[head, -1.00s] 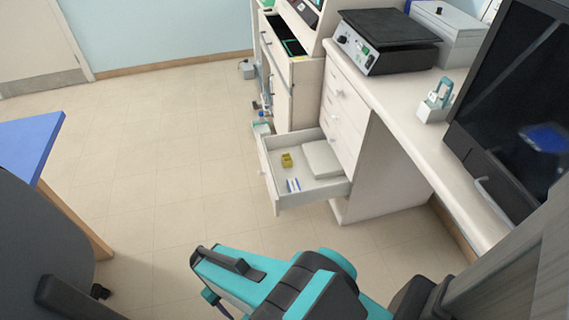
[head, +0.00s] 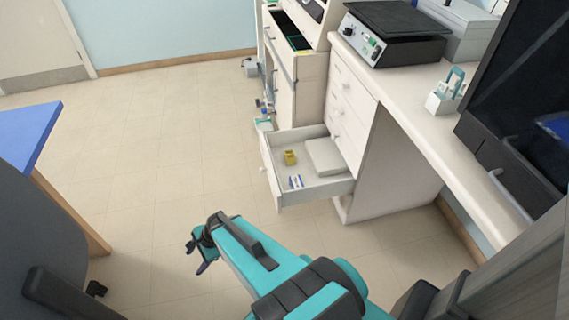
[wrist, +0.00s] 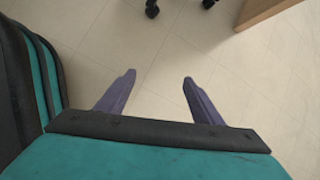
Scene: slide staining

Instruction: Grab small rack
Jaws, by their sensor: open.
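A small white rack (head: 441,103) with a teal handle stands upright on the white counter, near its front edge, in the head view. A small yellow block-like item (head: 290,157) lies in the open drawer (head: 318,191); I cannot tell which of the two is the small rack. My gripper (wrist: 159,77) is open, with nothing between its two purple fingers in the wrist view.
The drawer also holds a pale flat box (head: 326,156) and small blue-and-white items (head: 296,182). A black-topped device (head: 388,45) and a dark monitor (head: 515,85) stand on the counter. A blue table (head: 28,135) is at left. Floor between is clear.

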